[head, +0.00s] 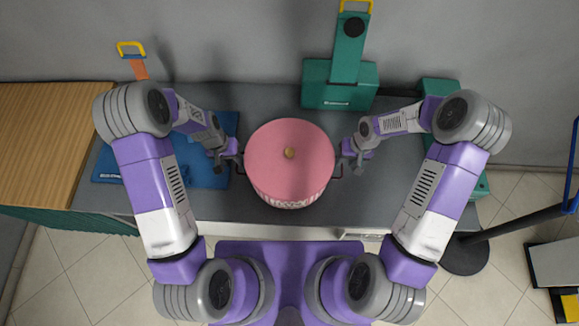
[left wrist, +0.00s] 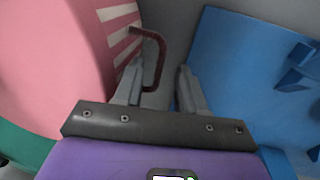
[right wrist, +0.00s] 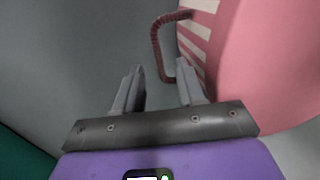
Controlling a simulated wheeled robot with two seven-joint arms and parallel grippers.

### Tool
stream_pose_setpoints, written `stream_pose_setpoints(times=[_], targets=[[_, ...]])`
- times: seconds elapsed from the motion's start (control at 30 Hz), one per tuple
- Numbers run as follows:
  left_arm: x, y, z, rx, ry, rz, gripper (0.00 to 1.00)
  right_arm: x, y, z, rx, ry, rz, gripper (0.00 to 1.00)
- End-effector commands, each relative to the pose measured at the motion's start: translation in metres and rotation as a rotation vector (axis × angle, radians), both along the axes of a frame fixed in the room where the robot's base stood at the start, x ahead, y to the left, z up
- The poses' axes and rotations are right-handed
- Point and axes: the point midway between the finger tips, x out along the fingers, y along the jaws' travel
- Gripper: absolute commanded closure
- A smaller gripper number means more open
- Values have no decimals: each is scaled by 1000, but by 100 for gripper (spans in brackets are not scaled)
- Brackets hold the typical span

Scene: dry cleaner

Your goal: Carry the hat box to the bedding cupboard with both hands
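The hat box (head: 290,160) is a round pink drum with a striped side and a small gold knob on its lid. It sits upright on the grey counter. A dark red loop handle sticks out on each side. My left gripper (head: 236,155) is at the left handle (left wrist: 160,60); its fingers are apart, with part of the loop between them. My right gripper (head: 346,160) is at the right handle (right wrist: 157,45); its fingers are apart, with the loop's lower end between them or just beyond. I cannot identify the bedding cupboard in any view.
The grey counter (head: 245,205) runs along the wall. A blue flat item (head: 208,172) lies left of the box, under my left arm. A green stand (head: 340,85) is behind the box. A wooden top (head: 45,135) is at left. A dark post base (head: 465,255) stands on the floor at right.

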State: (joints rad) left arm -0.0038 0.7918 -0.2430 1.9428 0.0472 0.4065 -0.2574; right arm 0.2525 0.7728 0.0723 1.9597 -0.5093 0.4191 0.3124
Motion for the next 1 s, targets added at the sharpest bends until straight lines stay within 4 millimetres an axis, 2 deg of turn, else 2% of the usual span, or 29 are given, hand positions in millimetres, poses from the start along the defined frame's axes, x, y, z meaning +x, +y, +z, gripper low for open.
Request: stream_pose_setpoints(times=[0.1, 0.2, 0.57, 0.8, 0.83, 1.0], targets=[[0, -3, -16, 0, 2, 1, 60, 0, 4, -15, 0, 1, 1, 61], [0, -4, -23, 0, 1, 1, 60, 1, 5, -23, 0, 0, 1, 61], [0, -5, -27, 0, -1, 0, 60, 1, 6, -27, 0, -1, 0, 61], [0, -5, -26, 0, -1, 0, 97, 1, 5, -26, 0, -1, 0, 98], [0, -5, -26, 0, -1, 0, 100, 1, 5, -26, 0, -1, 0, 100], [0, -5, -26, 0, -1, 0, 100, 1, 5, -26, 0, -1, 0, 100]])
